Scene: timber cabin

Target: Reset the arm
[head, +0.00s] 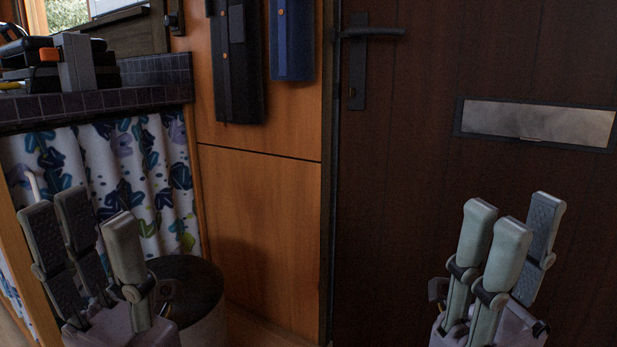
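My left gripper (93,243) is low at the left of the head view, with its fingers pointing up. Its fingers stand apart with nothing between them. It is in front of the patterned curtain and a round bin. My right gripper (510,245) is low at the right, fingers also pointing up, in front of the dark door. Its fingers stand apart and I see nothing held between them. Both arms behind the grippers are mostly out of the picture.
A tiled counter (100,100) with dark items stands at the left above a patterned curtain (150,180). A round bin (205,305) is below. A dark door (400,200) with a handle (370,33) fills the right. Dark pouches (240,70) hang on the wooden panel.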

